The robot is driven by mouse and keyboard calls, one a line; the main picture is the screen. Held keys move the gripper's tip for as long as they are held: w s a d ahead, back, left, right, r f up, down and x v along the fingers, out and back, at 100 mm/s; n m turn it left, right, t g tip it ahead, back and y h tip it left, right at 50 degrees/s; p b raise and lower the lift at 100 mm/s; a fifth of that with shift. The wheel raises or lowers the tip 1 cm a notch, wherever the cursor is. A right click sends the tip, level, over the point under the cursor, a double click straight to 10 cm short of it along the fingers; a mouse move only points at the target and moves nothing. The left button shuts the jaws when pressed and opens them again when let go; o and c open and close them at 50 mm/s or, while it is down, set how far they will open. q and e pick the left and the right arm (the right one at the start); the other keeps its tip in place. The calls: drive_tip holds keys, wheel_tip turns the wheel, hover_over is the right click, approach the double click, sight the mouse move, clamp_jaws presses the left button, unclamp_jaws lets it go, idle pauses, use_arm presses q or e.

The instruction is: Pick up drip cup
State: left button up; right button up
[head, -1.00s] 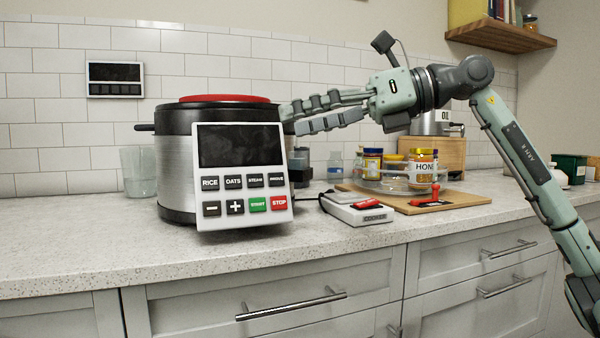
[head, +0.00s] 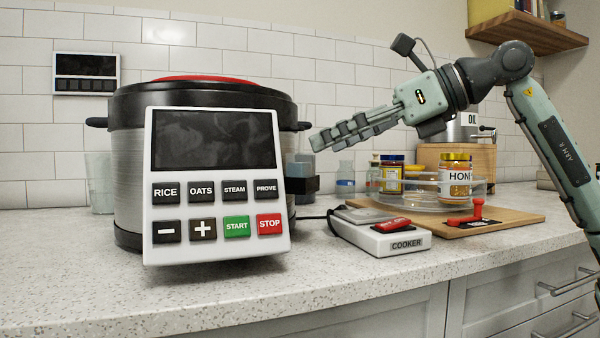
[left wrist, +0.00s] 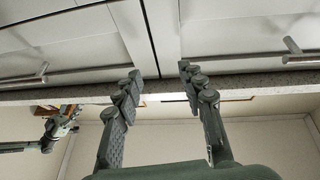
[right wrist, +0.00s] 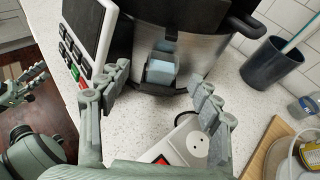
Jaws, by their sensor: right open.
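The drip cup, a small translucent blue-grey cup (right wrist: 161,70), sits in a dark bracket low on the side of the steel cooker (right wrist: 200,48). In the head view the cooker (head: 128,170) stands at left, and the cup (head: 303,164) shows partly beside its control panel. My right gripper (head: 328,140) is above and to the right of the cup, with a gap. In the right wrist view its spread fingers (right wrist: 160,88) frame the cup from a distance, with nothing between them. My left gripper (left wrist: 158,78) is open and empty, facing drawer fronts.
A control panel (head: 215,158) juts from the cooker's front. A white box labelled COOKER (head: 385,240) lies on the counter to the right. Beyond it are a board (head: 515,218), a glass dish and a honey jar (head: 455,180). A dark tumbler (right wrist: 270,65) stands behind the cooker.

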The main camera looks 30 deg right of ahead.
sight(300, 170)
drive_tip(key=x, duration=0.5)
drive_tip(key=shift+w+d, duration=0.1)
drive_tip(key=shift+w, duration=0.25)
drive_tip(key=c, duration=1)
